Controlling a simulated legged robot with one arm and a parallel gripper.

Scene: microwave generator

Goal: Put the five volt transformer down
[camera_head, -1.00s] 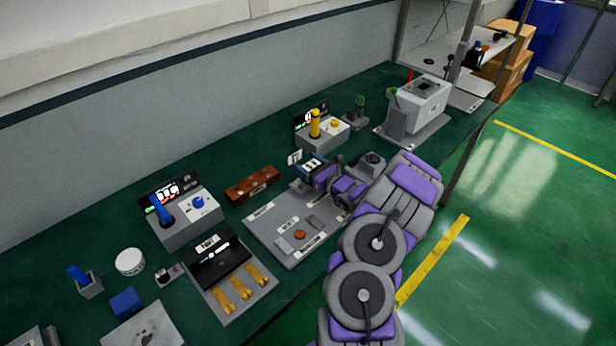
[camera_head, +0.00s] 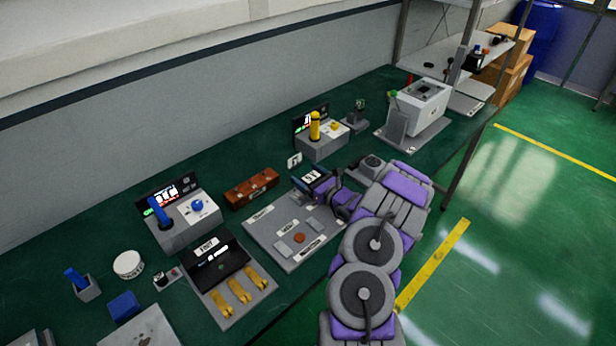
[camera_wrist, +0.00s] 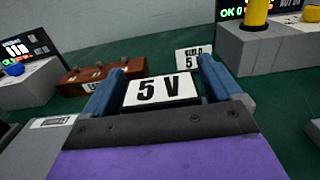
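The five volt transformer (camera_wrist: 160,91) is a dark block with a white "5 V" label, between the blue fingers of my gripper (camera_wrist: 158,88) in the wrist view. The fingers press along both its sides, so my gripper is shut on it. In the head view the transformer (camera_head: 312,177) is small at the end of my gripper (camera_head: 314,181), over the far right part of the grey board (camera_head: 275,240). I cannot tell whether its underside touches the board.
A brown box (camera_head: 252,188) lies left of my gripper. A station with a yellow cylinder (camera_head: 315,126) stands behind, and one with a blue handle (camera_head: 183,215) to the left. A small grey device (camera_head: 371,167) is close on the right. Green table is bare around the sign.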

